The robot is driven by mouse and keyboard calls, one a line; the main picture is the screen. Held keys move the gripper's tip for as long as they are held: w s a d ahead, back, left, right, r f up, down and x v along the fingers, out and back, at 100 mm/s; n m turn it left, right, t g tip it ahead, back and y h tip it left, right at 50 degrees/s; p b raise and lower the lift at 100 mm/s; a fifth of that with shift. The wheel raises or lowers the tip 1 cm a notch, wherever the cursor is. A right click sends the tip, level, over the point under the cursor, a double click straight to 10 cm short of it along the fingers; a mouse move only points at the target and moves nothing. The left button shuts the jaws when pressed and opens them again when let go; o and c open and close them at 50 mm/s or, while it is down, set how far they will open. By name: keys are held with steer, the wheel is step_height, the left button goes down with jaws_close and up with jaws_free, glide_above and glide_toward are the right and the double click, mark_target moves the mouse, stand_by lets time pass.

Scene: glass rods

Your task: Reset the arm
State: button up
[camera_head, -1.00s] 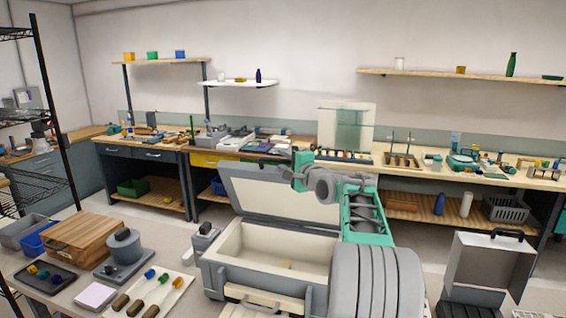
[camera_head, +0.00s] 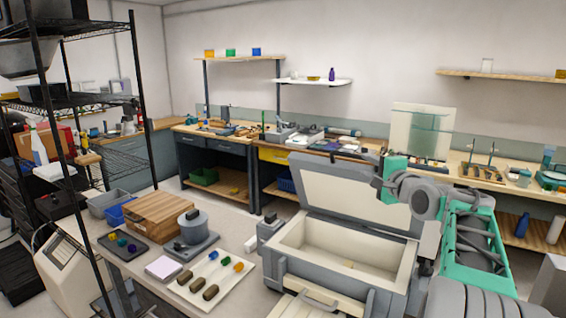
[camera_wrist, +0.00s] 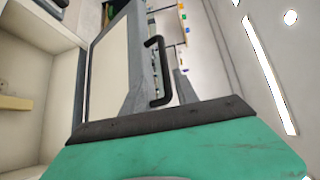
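My arm is folded at the right of the head view, in front of the open grey case (camera_head: 330,282). My gripper (camera_head: 378,188) is at the arm's far end, by the right part of the case's raised lid (camera_head: 345,185). Its fingers are too small and partly hidden there. In the wrist view a teal part of my gripper with a dark edge fills the bottom. The lid's side and a black handle (camera_wrist: 158,70) show beyond it.
A black wire rack (camera_head: 62,150) stands at left. Benches line the back wall.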

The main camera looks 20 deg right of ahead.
steer(key=s+a+f+n+g, duration=0.2)
steer(key=a+f+n, duration=0.15)
steer(key=a, duration=0.35)
steer(key=s+a+f+n+g+y, duration=0.1)
steer(key=s+a+f+n+g, duration=0.2)
steer(key=a+f, duration=0.35)
steer(key=s+a+f+n+g, duration=0.2)
steer(key=a+f+n, duration=0.1)
steer(key=a, duration=0.5)
steer(key=s+a+f+n+g, duration=0.3)
steer(key=s+f, duration=0.4)
steer(key=s, duration=0.3)
steer(key=s+a+f+n+g, duration=0.3)
steer(key=s+a+f+n, duration=0.2)
steer(key=s, duration=0.6)
steer(key=shift+a+f+n, duration=0.3)
steer(key=shift+f+n, duration=0.35)
steer(key=shift+f, duration=0.2)
